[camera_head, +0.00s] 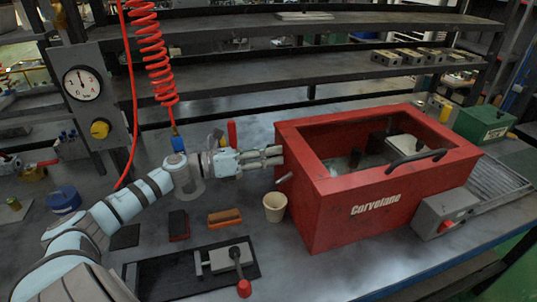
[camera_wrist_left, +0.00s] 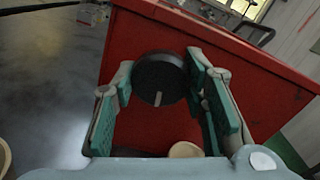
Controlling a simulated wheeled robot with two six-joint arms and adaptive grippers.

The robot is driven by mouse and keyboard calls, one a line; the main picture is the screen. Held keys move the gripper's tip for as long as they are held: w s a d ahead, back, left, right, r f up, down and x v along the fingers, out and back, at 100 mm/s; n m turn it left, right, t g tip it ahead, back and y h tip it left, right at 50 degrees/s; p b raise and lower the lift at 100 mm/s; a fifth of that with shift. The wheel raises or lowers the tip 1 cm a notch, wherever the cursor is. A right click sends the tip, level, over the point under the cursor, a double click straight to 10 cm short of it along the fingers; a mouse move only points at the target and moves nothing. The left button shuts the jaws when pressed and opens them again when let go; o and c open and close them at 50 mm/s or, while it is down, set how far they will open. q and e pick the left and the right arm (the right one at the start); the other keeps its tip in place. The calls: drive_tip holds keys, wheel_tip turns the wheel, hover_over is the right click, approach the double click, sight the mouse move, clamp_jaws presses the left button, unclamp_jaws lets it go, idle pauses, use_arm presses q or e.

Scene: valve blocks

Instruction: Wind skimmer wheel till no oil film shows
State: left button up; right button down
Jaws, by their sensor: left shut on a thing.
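The red tank (camera_head: 345,215) marked "Corvelano" stands on the bench at the right, its top open. Dark fittings show inside; I cannot tell whether an oil film lies there. The skimmer wheel (camera_wrist_left: 160,88), a round black knob with a pale mark at its lower edge, is on the tank's red side wall in the left wrist view. My left gripper (camera_head: 277,157) reaches that wall from the left, its fingers on both sides of the wheel and shut on it. The fingers and tank hide the wheel in the head view. My right gripper is not in view.
A cream cup (camera_head: 275,207) stands under a small spout (camera_head: 285,180) by the tank. A black plate with a red-knobbed lever (camera_head: 243,288), two brushes or blocks (camera_head: 225,217) and a blue tub (camera_head: 63,199) lie nearby. A red coiled hose (camera_head: 152,50) hangs above.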

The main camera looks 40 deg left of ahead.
sight(269, 146)
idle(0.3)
use_arm(q)
drive_tip(key=o, duration=1.2)
drive_tip(key=shift+s, duration=0.1)
wheel_tip(269, 146, up, 10)
drive_tip(key=shift+d+r, duration=0.1)
